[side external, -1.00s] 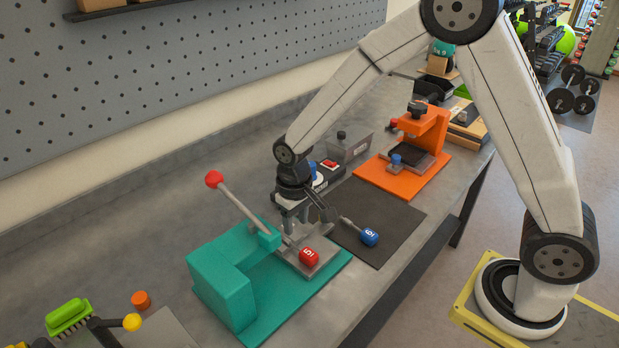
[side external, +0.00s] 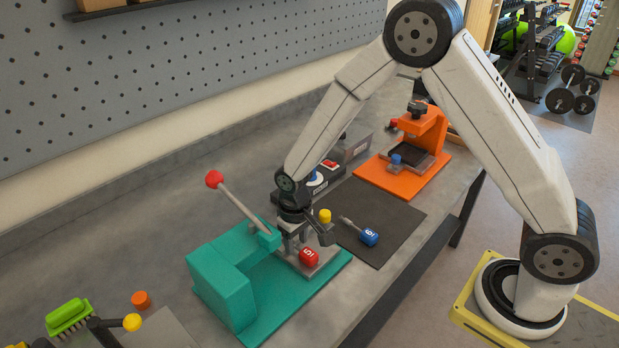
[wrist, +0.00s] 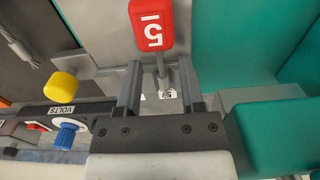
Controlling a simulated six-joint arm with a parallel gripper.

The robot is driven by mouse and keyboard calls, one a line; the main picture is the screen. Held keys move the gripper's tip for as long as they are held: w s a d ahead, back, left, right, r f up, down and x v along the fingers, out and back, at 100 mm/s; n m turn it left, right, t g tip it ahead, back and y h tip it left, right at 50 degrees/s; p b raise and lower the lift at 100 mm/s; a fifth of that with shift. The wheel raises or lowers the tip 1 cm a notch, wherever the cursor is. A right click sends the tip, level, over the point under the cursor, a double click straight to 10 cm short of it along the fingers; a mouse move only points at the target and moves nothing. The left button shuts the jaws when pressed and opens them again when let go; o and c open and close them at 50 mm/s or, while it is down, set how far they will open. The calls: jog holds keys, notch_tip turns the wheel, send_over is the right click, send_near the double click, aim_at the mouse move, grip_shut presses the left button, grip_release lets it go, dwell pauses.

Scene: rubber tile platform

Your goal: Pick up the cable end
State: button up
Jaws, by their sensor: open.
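No cord is clearly visible. A red piece marked 5 (side external: 309,257) with a thin grey shaft lies at the grey metal plate of the teal lever press (side external: 222,285). In the wrist view the red piece (wrist: 151,25) is at the top centre, and its shaft points down between my fingers. My gripper (wrist: 158,85) is open, one finger on each side of the shaft, with gaps visible. In the side view my gripper (side external: 292,243) is low over the plate, partly hiding it. A blue piece marked 6 (side external: 369,237) with a metal shaft lies on the dark mat.
A yellow knob (side external: 325,215) stands close beside my gripper. A black box marked VOLTS (wrist: 62,112) is at the wrist view's left. The press's red-tipped lever (side external: 214,179) rises left of my gripper. An orange press (side external: 425,140) stands behind the dark mat (side external: 385,210).

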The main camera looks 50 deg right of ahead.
jog(key=shift+f, duration=0.65)
grip_shut()
